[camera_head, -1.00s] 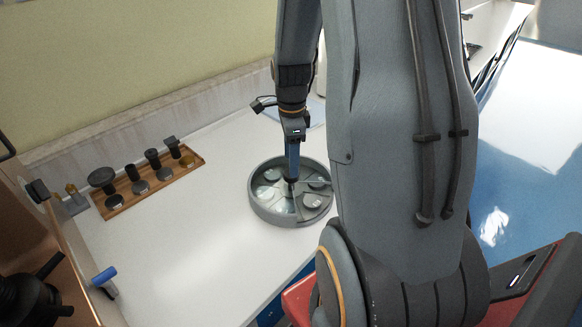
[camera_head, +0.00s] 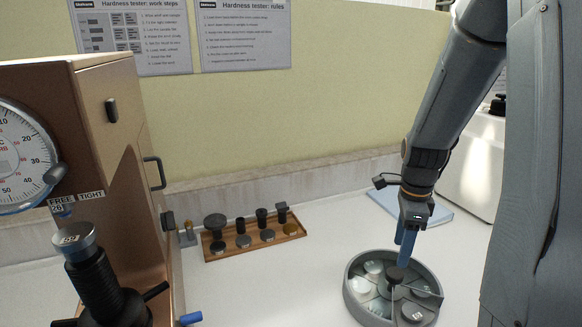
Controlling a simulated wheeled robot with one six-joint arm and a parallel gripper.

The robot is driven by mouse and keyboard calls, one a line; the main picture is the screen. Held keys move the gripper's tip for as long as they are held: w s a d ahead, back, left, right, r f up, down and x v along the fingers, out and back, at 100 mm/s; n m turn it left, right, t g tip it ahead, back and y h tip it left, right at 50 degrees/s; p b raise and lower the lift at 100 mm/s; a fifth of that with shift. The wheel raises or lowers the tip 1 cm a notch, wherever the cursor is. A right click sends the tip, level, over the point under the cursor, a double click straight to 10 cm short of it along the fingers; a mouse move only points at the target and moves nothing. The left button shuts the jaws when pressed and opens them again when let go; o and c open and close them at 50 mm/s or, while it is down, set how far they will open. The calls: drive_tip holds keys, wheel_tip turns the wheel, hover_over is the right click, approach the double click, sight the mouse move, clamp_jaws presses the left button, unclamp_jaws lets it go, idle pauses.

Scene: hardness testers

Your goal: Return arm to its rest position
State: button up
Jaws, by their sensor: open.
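My arm comes in from the upper right and reaches down over the white bench. My gripper (camera_head: 401,264) points down at the round grey divided tray (camera_head: 353,283), with its blue fingers just above the tray's middle. A dark round knob or piece shows right under the fingertips; I cannot tell whether they touch it. Pale round discs (camera_head: 373,267) lie in the tray's compartments. The gap between the fingers is hard to see from this side.
A copper-coloured hardness tester (camera_head: 128,130) with a dial stands at the left. A wooden rack (camera_head: 216,254) of dark tools and discs sits by the wall. A blue flat item (camera_head: 434,212) lies behind my gripper. A blue marker (camera_head: 190,318) lies near the tester. The middle bench is clear.

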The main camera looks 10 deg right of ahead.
drive_tip(key=s+a+r+n, duration=0.1)
drive_tip(key=s+a+n, duration=0.3)
drive_tip(key=a+n, duration=0.4)
drive_tip(key=s+a+n+t, duration=0.1)
drive_tip(key=s+a+n, duration=0.4)
drive_tip(key=a+n, duration=0.4)
drive_tip(key=n, duration=0.5)
drive_tip(key=shift+a+r+n, duration=0.2)
drive_tip(key=shift+r+n, duration=0.2)
drive_tip(key=shift+w, duration=0.1)
